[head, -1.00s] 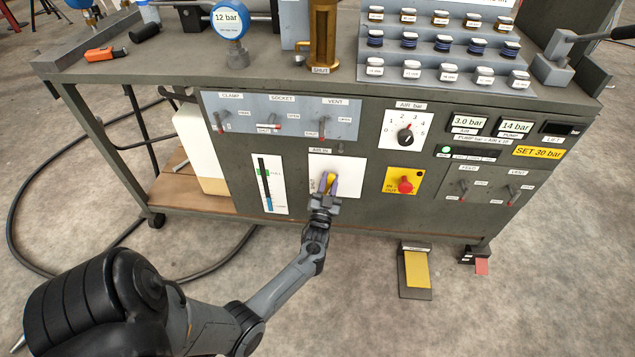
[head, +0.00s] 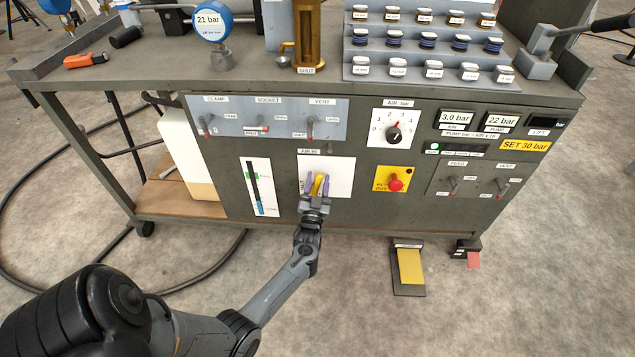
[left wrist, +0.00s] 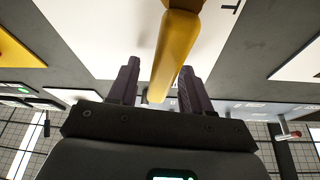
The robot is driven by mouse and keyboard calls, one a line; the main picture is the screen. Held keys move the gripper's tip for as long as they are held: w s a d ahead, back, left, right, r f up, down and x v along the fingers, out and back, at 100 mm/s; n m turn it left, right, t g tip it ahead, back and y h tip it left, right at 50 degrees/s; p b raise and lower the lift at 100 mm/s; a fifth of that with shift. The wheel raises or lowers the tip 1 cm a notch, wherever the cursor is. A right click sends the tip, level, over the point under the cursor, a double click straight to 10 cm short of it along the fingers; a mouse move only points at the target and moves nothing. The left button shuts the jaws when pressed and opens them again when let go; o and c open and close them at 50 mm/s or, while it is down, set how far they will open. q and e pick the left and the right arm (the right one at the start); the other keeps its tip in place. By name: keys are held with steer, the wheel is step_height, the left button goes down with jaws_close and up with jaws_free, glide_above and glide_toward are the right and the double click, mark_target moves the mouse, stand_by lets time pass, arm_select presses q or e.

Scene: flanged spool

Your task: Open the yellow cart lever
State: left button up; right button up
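The yellow lever (head: 317,184) sits on a white plate (head: 341,174) labelled AIR IN, low on the front of the grey cart. It also shows large in the left wrist view (left wrist: 175,48). My left gripper (head: 317,187) is at the lever, with one dark purple finger on each side of it. The wrist view shows the fingers (left wrist: 158,88) apart, with a clear gap on the left of the lever and a smaller one on the right. The lever's base is partly hidden by the gripper in the head view. My right gripper is out of view.
A yellow plate with a red knob (head: 396,185) is right of the lever. A blue level gauge (head: 261,187) is left. Small toggle levers (head: 310,127) sit above. A pedal (head: 410,269) stands on the floor.

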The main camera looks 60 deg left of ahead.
arm_select(q)
steer(key=shift+s, duration=0.1)
steer(key=shift+s+d+f+p, duration=0.2)
steer(key=shift+s+d+p, duration=0.2)
steer(key=shift+d, duration=0.05)
steer(key=p+v, duration=0.2)
steer(key=v, duration=0.7)
steer(key=shift+d+p, duration=0.15)
steer(key=shift+p, duration=0.2)
steer(key=shift+s+f, duration=0.1)
